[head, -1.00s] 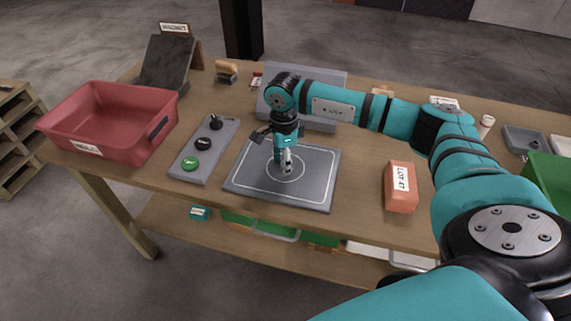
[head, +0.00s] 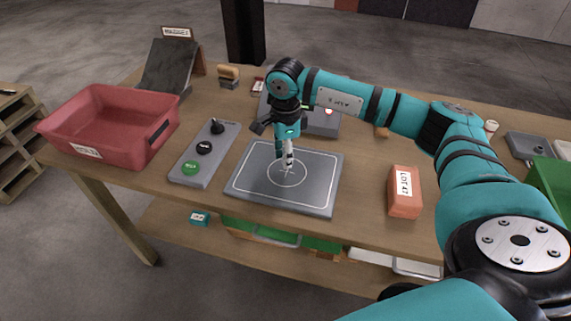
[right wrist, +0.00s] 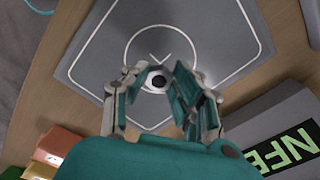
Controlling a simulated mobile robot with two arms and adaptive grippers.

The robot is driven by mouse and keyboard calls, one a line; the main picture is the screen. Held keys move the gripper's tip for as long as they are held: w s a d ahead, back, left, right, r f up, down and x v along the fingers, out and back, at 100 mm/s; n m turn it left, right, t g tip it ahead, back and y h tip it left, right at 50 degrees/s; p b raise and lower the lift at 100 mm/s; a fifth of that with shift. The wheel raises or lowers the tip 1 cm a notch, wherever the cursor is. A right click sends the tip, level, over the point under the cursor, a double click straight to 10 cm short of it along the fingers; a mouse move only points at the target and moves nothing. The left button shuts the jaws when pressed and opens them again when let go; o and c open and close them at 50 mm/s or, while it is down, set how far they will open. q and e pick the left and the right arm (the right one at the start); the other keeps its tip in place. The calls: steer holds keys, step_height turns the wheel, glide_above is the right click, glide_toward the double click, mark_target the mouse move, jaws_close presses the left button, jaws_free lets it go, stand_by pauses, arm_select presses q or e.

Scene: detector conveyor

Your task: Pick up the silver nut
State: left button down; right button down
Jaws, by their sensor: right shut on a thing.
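The silver nut (right wrist: 155,79) shows in the right wrist view as a pale ring with a dark hole, between my right fingertips (right wrist: 157,84). In the head view my right gripper (head: 288,163) points down over the middle of the grey mat (head: 250,183), inside its white circle. The gripper is shut on the nut. In the head view the fingers hide the nut, and I cannot tell whether it is clear of the mat. My left gripper is not in view.
A red bin (head: 150,150) stands at the left, beside a control panel (head: 180,177) with buttons and a lever. An orange box (head: 403,205) lies right of the mat. A grey box (head: 318,118) stands behind the mat. A green bin (head: 550,180) is at the right edge.

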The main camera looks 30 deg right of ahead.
steer(key=s+a+b, duration=0.1)
steer(key=s, duration=0.3)
steer(key=s+a+b, duration=0.1)
steer(key=s, duration=0.4)
steer(key=s+a+r+b, duration=0.1)
steer(key=s, duration=0.4)
steer(key=shift+s+a, duration=0.25)
steer(key=shift+a, duration=0.15)
steer(key=shift+s, duration=0.4)
steer(key=shift+r, duration=0.1)
